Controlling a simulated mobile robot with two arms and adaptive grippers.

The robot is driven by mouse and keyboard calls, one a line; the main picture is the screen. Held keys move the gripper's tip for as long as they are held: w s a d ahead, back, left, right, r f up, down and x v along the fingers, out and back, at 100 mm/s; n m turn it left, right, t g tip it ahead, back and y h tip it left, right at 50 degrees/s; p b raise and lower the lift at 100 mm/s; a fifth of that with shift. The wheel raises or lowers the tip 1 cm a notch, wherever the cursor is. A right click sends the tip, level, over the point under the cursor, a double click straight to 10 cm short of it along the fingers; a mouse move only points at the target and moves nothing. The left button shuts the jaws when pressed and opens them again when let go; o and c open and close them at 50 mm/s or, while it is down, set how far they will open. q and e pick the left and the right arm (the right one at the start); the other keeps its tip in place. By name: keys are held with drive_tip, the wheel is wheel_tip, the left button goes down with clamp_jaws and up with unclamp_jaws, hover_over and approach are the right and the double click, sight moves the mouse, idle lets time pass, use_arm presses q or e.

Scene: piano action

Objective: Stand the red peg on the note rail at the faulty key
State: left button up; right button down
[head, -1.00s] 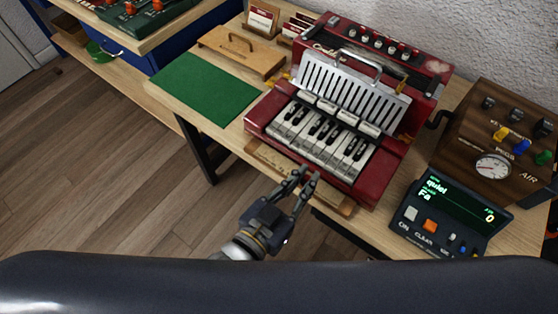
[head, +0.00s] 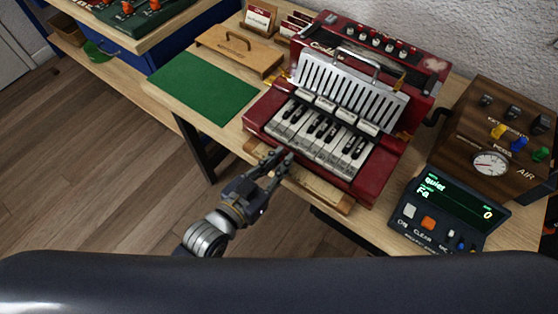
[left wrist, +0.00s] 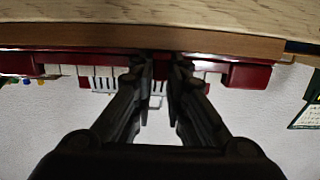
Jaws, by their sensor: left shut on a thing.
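The red accordion-like instrument (head: 383,185) stands on the bench with its piano keys (head: 318,136) facing me. A pale wooden strip (head: 335,198), which looks like the note rail, runs along its front edge. My left gripper (head: 281,156) is at the left half of this strip, just in front of the keys. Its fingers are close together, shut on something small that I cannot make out. In the left wrist view its fingertips (left wrist: 164,58) lie before the instrument's red front. I cannot pick out the red peg in either view. My right gripper is not in view.
A green mat (head: 204,88) and a wooden board with a handle (head: 240,50) lie left of the instrument. A display box reading "quiet" (head: 450,205) and a brown box with a gauge (head: 500,125) stand at the right. The mat is bare.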

use_arm(q)
drive_tip(key=shift+f, duration=0.15)
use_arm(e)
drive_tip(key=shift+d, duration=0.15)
use_arm(q)
drive_tip(key=o, duration=0.7)
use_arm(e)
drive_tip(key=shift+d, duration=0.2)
use_arm(q)
drive_tip(key=shift+r, duration=0.2)
drive_tip(key=v, duration=1.2)
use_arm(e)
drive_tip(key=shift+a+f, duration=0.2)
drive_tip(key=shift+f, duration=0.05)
use_arm(q)
drive_tip(key=shift+f, duration=0.15)
